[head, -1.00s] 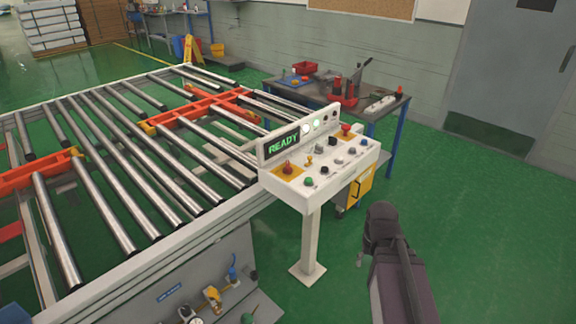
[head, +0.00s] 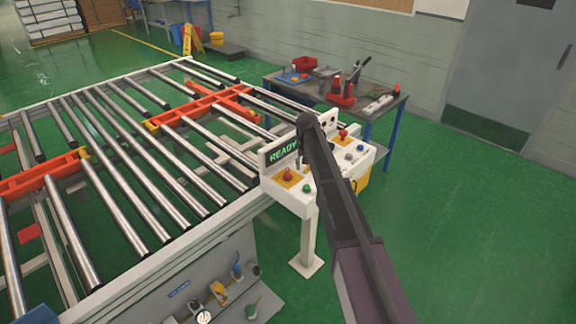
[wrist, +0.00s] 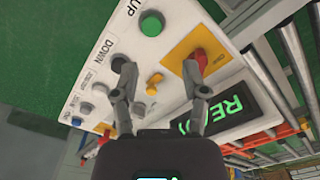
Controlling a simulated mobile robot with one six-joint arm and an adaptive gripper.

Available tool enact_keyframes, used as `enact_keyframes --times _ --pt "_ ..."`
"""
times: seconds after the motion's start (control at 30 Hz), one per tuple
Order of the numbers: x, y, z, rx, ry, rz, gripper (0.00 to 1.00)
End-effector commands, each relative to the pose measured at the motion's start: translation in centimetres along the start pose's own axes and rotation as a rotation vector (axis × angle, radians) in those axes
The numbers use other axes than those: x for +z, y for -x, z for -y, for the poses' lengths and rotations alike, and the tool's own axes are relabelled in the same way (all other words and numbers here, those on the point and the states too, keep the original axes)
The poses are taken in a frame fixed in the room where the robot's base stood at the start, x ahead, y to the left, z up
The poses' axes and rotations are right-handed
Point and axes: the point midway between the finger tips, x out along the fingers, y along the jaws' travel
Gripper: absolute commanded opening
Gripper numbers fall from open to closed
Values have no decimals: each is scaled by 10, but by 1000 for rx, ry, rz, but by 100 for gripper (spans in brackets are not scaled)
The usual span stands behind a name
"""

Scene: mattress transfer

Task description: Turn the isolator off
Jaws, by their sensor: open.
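A white control console (head: 292,198) stands beside the roller conveyor, its display reading READY (head: 283,152). A red knob on a yellow plate (head: 287,175) is at its left end; it shows in the wrist view (wrist: 201,60). A small yellow selector (wrist: 153,84) is next to it. No readable label shows which control is the isolator. My gripper (wrist: 159,68) is open over the console, one finger each side of the selector in the picture. The right finger overlaps the red knob; contact cannot be told. My arm hides part of the panel in the head view.
A second red knob (head: 343,134) is at the console's right end. A green button (wrist: 152,23) and several grey buttons line the near edge. The roller conveyor (head: 120,165) is at left, a workbench (head: 390,102) behind. Green floor at right is clear.

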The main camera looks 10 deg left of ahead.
Motion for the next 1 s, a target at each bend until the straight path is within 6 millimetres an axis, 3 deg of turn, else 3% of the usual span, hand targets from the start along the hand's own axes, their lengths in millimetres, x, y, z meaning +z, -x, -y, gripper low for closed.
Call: enact_keyframes --times 0.03,0.1,0.3,1.0 --pt "-27 14 15 0 7 0 57" --pt "-45 21 32 0 13 0 57" --pt "-76 32 61 0 22 0 57" --pt "-81 28 67 0 25 0 57"
